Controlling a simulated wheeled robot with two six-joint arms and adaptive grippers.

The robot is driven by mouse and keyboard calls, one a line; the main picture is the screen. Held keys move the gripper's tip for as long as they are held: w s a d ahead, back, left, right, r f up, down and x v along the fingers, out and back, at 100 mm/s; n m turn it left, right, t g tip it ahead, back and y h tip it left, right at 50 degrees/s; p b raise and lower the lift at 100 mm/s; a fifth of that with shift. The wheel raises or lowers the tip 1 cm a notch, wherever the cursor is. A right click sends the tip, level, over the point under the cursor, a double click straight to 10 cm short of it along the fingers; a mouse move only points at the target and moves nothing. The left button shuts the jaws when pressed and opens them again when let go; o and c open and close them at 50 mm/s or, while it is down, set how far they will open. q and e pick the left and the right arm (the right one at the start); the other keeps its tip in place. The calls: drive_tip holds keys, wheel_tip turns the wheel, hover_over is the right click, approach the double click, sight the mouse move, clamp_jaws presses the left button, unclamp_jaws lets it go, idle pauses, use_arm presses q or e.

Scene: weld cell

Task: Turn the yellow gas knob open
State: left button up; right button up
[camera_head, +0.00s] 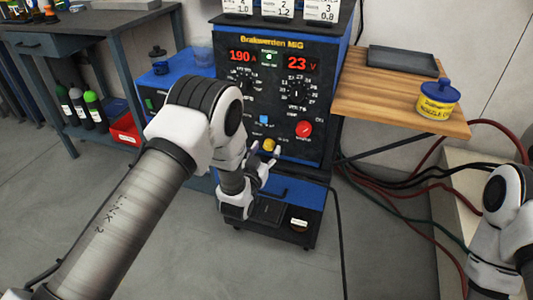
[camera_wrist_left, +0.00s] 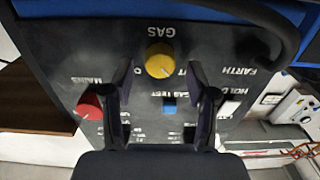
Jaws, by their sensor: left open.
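The yellow gas knob (camera_head: 268,145) sits low on the front panel of the blue welding machine (camera_head: 345,62). In the left wrist view the yellow knob (camera_wrist_left: 159,60) lies under the GAS label, just beyond and between the fingertips. My left gripper (camera_head: 266,158) is open in front of the lower panel; in the left wrist view its two fingers (camera_wrist_left: 167,82) are spread with nothing between them. It cannot be told whether a finger touches the knob. My right arm shows at the right edge of the head view, but its gripper is out of view.
A red knob (camera_head: 304,128) and a blue switch (camera_head: 264,119) are close to the yellow knob. A wooden shelf (camera_head: 390,100) with a yellow tub (camera_head: 438,100) and a dark tray (camera_head: 402,60) stands at right. Cables (camera_head: 400,180) run below it.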

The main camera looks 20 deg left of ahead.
use_arm(q)
drive_tip(key=shift+w, duration=0.5)
drive_tip(key=shift+c, duration=0.4)
clamp_jaws()
